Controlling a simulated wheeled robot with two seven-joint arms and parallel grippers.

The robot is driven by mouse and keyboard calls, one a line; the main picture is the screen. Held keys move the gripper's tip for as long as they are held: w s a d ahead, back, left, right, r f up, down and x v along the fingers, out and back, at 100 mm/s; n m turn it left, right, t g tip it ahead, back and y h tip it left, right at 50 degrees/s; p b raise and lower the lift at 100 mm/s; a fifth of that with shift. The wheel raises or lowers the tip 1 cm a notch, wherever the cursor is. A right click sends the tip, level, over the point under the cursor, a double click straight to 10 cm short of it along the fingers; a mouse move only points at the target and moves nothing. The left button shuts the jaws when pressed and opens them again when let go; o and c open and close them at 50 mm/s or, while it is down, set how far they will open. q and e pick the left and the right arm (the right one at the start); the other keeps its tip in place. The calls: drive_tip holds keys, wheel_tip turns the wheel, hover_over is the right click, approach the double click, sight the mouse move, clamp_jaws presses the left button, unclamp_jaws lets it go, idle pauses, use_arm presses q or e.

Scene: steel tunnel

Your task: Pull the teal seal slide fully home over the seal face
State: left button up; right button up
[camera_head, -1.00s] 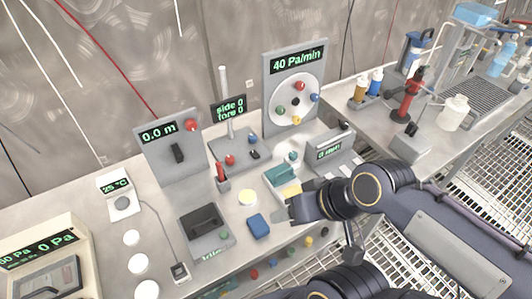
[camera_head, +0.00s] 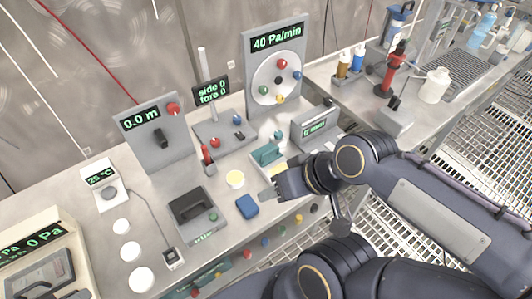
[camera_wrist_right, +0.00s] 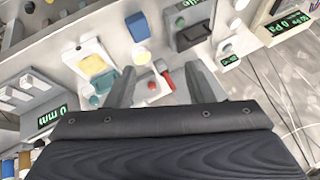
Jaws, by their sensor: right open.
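The teal seal slide (camera_head: 267,154) stands on a pale plate on the bench, left of the small grey "0 mm" display unit. A pale yellow face (camera_head: 279,169) shows beside it, towards my gripper; the slide does not appear to cover it. In the right wrist view the teal slide (camera_wrist_right: 104,81) is beside the left finger, below the yellow face (camera_wrist_right: 97,64). My right gripper (camera_head: 272,194) is open and empty, just in front of the plate. In the wrist view its fingers (camera_wrist_right: 146,76) are apart. I cannot tell whether a finger touches the slide. My left gripper is not in view.
A blue block (camera_head: 247,207) lies just left of my right gripper. A round yellow-topped pot (camera_head: 235,179) and a red lever (camera_head: 207,157) stand left of the slide. The grey display unit (camera_head: 315,128) is close on the right. Upright panels stand behind.

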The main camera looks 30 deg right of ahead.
drive_tip(key=shift+w+d, duration=0.15)
drive_tip(key=c, duration=0.4)
drive_tip(key=w+d+f+n+g+h+b, duration=0.2)
drive_tip(key=w+d+n+b, duration=0.2)
drive_tip(key=w+n, duration=0.5)
drive_tip(key=shift+d+n+h, duration=0.4)
drive_tip(key=shift+d+n, duration=0.35)
drive_tip(key=shift+n, duration=0.15)
drive_tip(key=n+g+b, duration=0.1)
drive_tip(key=n+b, duration=0.1)
drive_tip(key=n, duration=0.7)
approach(267, 152)
drive_tip(key=shift+h, duration=0.5)
drive_tip(key=x, duration=0.5)
drive_tip(key=a+b+x, duration=0.1)
drive_tip(key=x, duration=0.1)
drive_tip(key=shift+w+f, duration=0.15)
drive_tip(key=shift+f, duration=0.2)
clamp_jaws()
